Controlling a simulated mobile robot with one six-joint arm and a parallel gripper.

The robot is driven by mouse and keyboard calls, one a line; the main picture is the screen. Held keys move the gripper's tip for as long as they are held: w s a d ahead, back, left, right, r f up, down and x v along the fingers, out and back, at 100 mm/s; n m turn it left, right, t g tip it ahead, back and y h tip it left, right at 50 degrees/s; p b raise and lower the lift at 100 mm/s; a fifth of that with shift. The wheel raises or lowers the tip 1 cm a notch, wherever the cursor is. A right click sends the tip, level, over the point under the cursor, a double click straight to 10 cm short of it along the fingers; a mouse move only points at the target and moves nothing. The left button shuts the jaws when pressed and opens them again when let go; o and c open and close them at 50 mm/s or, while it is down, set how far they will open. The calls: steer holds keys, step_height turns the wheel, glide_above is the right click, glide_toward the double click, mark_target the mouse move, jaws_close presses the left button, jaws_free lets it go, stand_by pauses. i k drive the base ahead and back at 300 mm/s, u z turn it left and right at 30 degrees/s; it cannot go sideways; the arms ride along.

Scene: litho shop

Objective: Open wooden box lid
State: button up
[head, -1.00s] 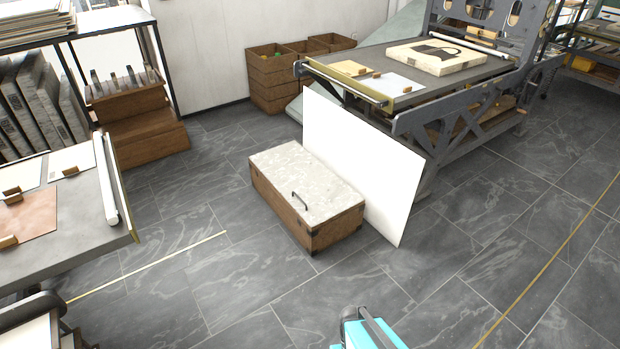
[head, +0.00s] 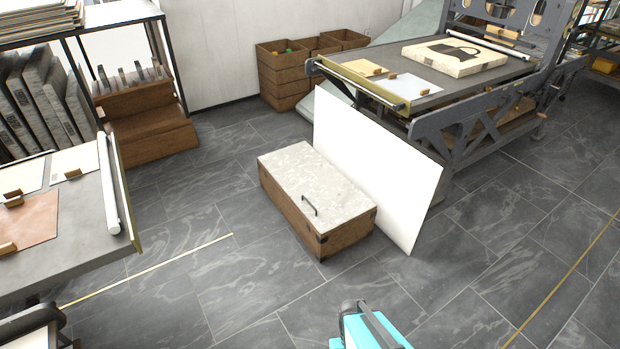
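The wooden box (head: 344,236) stands on the floor in the middle of the head view. Its brown sides show below a pale, stone-like lid (head: 312,180). The lid lies flat and shut on the box. A dark handle (head: 309,205) sits on the lid near its front edge. A teal and grey part of my own body shows at the bottom edge, apart from the box. My gripper is not in view.
A white board (head: 378,180) leans behind the box on its right side. A press table (head: 440,80) stands beyond it. A worktable (head: 75,225) stands at the left. Grey tiled floor (head: 230,290) is clear in front of the box.

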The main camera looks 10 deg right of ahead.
mark_target(328, 200)
steer(key=i, duration=0.65)
steer(key=u, duration=4.8)
steer(key=i, duration=0.15)
steer(key=z, duration=2.9)
steer(key=k, duration=0.15)
steer(key=u, duration=0.85)
